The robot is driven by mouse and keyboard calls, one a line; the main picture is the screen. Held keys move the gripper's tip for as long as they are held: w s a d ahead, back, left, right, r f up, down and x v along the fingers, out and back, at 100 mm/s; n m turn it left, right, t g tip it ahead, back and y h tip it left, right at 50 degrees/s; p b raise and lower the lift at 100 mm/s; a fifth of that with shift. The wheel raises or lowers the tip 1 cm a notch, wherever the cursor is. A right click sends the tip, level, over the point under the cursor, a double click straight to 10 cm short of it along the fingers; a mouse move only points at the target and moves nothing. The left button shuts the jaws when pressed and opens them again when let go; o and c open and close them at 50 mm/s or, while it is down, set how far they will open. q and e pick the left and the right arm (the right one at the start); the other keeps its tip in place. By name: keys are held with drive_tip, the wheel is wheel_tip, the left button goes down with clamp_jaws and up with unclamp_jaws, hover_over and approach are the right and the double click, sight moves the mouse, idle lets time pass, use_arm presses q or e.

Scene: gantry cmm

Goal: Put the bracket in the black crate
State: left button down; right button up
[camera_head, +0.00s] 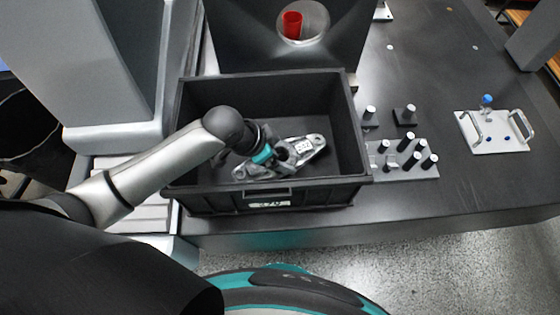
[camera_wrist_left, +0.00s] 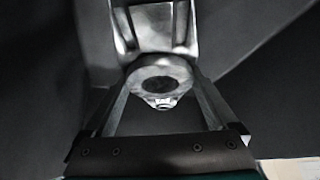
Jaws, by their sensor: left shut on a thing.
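The bracket (camera_head: 308,146) is a silver metal piece with a boss and a flat plate with holes. It is inside the outline of the black crate (camera_head: 268,195) in the head view. My left gripper (camera_head: 284,153) reaches into the crate from the left and is shut on the bracket. In the left wrist view the bracket's ring-shaped part (camera_wrist_left: 155,84) sits between the two fingers (camera_wrist_left: 160,100). I cannot tell whether the bracket touches the crate floor. My right gripper is not in view.
A block with several black and silver pins (camera_head: 408,172) stands right of the crate. A white plate with two handles (camera_head: 495,133) lies farther right. A dark column with a round opening showing a red object (camera_head: 291,25) rises behind the crate. Dark table surface (camera_head: 460,75) is free at the right.

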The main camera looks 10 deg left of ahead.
use_arm(q)
wheel_tip(320, 180, down, 4)
drive_tip(key=shift+r+b, duration=0.2)
drive_tip(key=shift+b, duration=0.4)
unclamp_jaws()
drive_tip(key=p+v, duration=0.4)
drive_tip(key=v, duration=0.8)
